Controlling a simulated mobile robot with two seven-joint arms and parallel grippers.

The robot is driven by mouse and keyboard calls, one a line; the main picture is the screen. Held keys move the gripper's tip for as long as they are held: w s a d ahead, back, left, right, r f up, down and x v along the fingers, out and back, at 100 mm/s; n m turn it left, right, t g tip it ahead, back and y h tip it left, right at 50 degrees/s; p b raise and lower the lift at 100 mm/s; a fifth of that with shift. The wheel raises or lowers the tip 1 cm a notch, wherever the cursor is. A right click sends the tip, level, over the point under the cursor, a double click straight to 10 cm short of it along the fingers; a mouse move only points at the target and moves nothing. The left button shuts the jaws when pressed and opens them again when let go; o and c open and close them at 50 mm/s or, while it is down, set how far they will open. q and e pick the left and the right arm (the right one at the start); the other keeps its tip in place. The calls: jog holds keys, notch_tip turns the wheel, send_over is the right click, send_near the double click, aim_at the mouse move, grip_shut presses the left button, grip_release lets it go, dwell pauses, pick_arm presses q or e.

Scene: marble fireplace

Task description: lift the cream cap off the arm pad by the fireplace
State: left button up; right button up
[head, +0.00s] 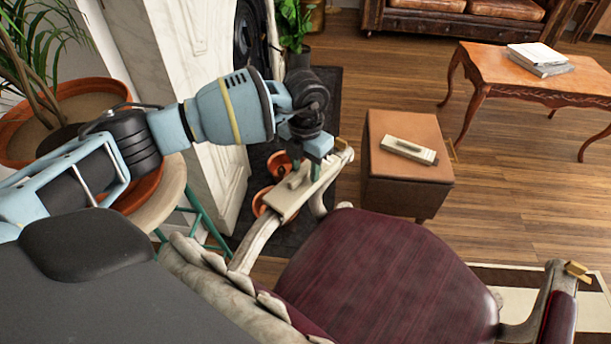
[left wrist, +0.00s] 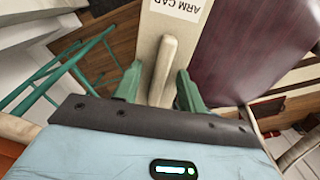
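The cream cap (head: 287,197) lies along the chair's left armrest by the fireplace. In the left wrist view the cap (left wrist: 188,22) has printed lettering reading "ARM CAP" and a raised grip bar (left wrist: 163,68). My left gripper (head: 305,172) is over the cap, pointing down. In the left wrist view my left gripper (left wrist: 158,88) is open, with one green finger on each side of the bar and gaps between. The arm pad under the cap is hidden. My right gripper is not in view.
The armchair's dark red seat (head: 385,275) is beside the armrest. A brown leather ottoman (head: 405,190) behind holds a similar cream piece (head: 409,150). A marble fireplace (head: 200,60), a stool (head: 160,200) and terracotta pots (head: 278,168) crowd the left.

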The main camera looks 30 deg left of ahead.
pick_arm(q)
grip_shut()
